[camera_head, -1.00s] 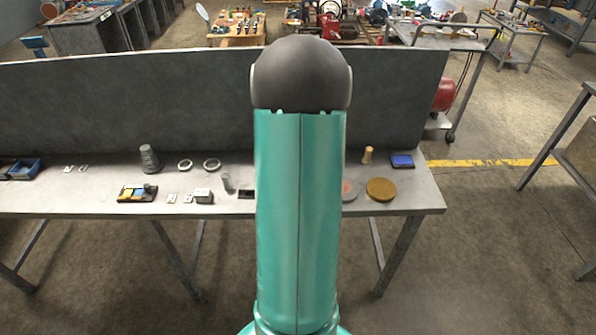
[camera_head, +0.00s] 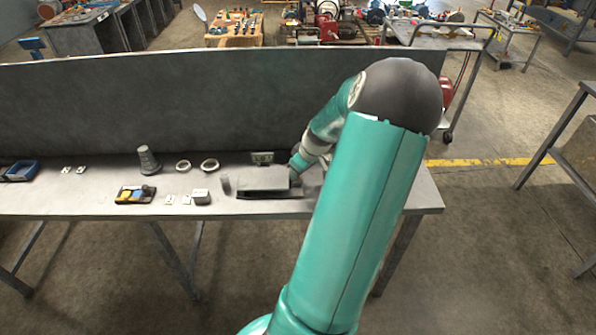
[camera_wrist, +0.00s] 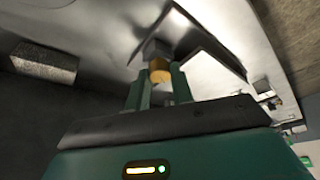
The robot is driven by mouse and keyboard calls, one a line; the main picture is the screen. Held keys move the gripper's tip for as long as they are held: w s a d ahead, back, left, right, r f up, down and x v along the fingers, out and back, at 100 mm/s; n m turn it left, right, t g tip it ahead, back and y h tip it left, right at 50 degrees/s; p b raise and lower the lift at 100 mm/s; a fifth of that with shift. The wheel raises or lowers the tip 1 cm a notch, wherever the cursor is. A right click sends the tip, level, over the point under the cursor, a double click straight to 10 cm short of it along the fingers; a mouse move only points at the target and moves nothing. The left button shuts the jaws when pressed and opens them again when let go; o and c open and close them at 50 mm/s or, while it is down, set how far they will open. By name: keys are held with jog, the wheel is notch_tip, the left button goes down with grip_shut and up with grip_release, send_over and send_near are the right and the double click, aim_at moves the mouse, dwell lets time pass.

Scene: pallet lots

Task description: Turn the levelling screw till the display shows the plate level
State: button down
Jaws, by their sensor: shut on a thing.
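The grey plate (camera_head: 263,178) sits low on the bench, left of my arm. In the wrist view its shiny metal surface (camera_wrist: 213,32) fills the upper middle. A brass screw head (camera_wrist: 160,70) stands by a grey block at the plate's edge. My gripper (camera_wrist: 158,82) has its two green fingers around the brass head and is shut on it. A small box, apparently the display (camera_head: 262,157), stands behind the plate; its reading is too small to make out. In the head view my fingertips and the screw are not clear.
A dark panel (camera_head: 130,105) rises behind. My arm covers the bench's right part.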

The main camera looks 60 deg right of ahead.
jog(key=shift+s+f+n+y, duration=0.1)
jog(key=shift+n+y, duration=0.5)
jog(key=shift+n, duration=0.6)
jog(key=c, duration=1.5)
grip_release()
jog(key=shift+d, duration=0.1)
jog(key=shift+s+r, duration=0.1)
jog(key=shift+r, duration=0.3)
jog(key=v, duration=1.3)
